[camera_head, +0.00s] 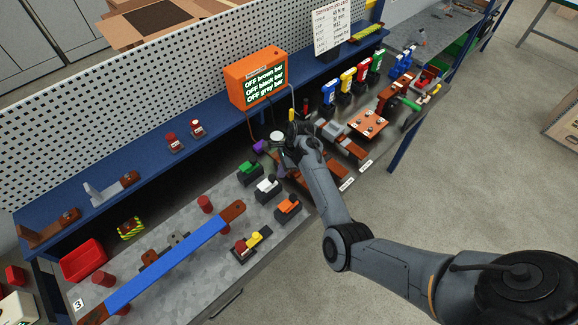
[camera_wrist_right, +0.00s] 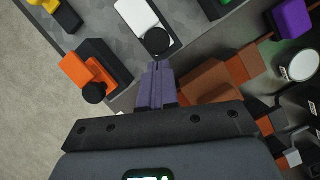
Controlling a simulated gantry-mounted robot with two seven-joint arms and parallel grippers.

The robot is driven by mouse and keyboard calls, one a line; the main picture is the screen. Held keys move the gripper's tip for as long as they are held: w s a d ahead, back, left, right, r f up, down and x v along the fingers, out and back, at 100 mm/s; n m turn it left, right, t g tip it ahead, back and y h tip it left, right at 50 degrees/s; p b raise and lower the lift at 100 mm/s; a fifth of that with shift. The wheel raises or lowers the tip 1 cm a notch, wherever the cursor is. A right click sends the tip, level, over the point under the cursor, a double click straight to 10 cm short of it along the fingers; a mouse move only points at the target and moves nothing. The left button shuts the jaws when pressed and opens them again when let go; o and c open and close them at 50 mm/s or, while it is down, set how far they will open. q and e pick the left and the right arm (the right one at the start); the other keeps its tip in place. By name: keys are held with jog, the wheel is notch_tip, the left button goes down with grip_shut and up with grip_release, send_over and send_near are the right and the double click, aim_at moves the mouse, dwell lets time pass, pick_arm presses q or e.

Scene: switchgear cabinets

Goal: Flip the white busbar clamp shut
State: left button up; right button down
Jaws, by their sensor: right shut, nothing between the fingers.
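The white busbar clamp (camera_head: 267,185) sits on the grey bench between a green clamp (camera_head: 249,169) and an orange clamp (camera_head: 288,205). In the right wrist view the white clamp (camera_wrist_right: 138,22) is a pale lever on a black base, with a round black knob at its near end. My right gripper (camera_wrist_right: 157,68) is shut and empty. Its fingertips appear just below that knob in the picture; I cannot tell whether they touch. In the head view my right arm hides the fingers. I cannot tell how far the lever is tilted. My left gripper is not in view.
The orange clamp also shows in the right wrist view (camera_wrist_right: 80,68), close left of my fingers. Brown blocks (camera_wrist_right: 208,82) stand close right. A blue bar (camera_head: 165,265) lies front left. An orange display box (camera_head: 255,77) stands behind on the blue shelf.

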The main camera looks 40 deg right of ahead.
aim_at(268, 185)
jog(key=shift+w+a, duration=0.1)
jog(key=shift+a, duration=0.05)
jog(key=a+p, duration=0.4)
jog(key=shift+a+r, duration=0.15)
jog(key=shift+a, duration=0.4)
jog(key=shift+f, duration=0.2)
jog(key=shift+d, duration=0.1)
